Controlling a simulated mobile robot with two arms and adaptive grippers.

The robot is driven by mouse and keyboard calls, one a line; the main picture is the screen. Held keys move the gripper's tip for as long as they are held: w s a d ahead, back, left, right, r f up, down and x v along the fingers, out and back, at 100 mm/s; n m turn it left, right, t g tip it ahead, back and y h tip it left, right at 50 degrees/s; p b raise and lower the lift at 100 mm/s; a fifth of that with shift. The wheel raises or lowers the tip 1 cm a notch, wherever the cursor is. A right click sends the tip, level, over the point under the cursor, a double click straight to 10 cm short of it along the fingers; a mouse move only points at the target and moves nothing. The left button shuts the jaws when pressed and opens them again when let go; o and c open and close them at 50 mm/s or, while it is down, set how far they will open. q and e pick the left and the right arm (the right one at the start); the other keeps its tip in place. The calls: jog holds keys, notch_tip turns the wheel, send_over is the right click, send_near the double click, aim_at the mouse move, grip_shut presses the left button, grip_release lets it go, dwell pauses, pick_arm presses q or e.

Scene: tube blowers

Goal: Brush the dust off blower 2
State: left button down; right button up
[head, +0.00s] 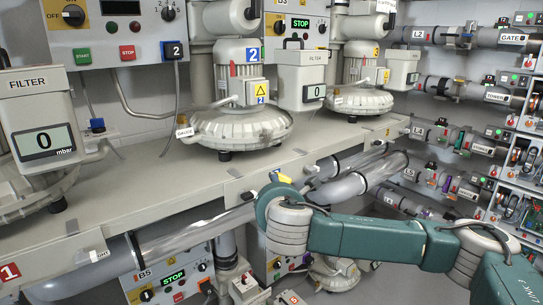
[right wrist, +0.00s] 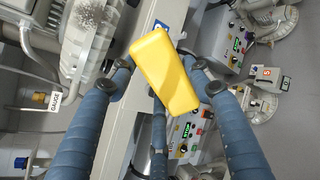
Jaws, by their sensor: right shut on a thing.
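Blower 2 (head: 240,120) stands on the bench in the middle of the head view, a pale round casing with a finned motor above and a blue 2 label. In the right wrist view the blower's casing (right wrist: 82,50) is at the upper left, with a patch of dark grey specks (right wrist: 92,16) on it. My right gripper (right wrist: 162,67) is shut on a yellow block-shaped brush (right wrist: 165,72); its bristles are not seen. The brush (head: 285,178) shows only a small yellow part in the head view, in front of the bench edge. It is apart from the blower. My left gripper is out of view.
Filter boxes stand left (head: 40,110) and right (head: 299,80) of blower 2. A gauge tag (head: 184,132) is at its left. Clear pipes (head: 195,230) run below the bench edge (head: 120,228). Shelves of valves (head: 470,130) line the right. The bench front before blower 2 is bare.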

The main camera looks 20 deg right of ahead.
jog(key=w+r+n+t+y, duration=0.1)
jog(key=r+y, duration=0.1)
jog(key=w+r+n+t+y, duration=0.1)
jog(key=r+y, duration=0.1)
jog(key=r, duration=0.1)
jog(key=w+r+n+t+y+p, duration=0.1)
jog(key=r+n+t+y, duration=0.1)
jog(key=r, duration=0.1)
jog(key=shift+w+d+r, duration=0.1)
jog(key=shift+w+d, duration=0.1)
jog(key=shift+d, duration=0.15)
jog(key=shift+w+r, duration=0.1)
jog(key=shift+w, duration=0.35)
jog(key=w, duration=0.2)
jog(key=w+a, duration=0.1)
jog(key=w, duration=0.2)
jog(key=shift+b, duration=0.4)
jog(key=shift+w+a+p, duration=0.15)
jog(key=shift+w+p, duration=0.3)
jog(key=shift+w, duration=0.65)
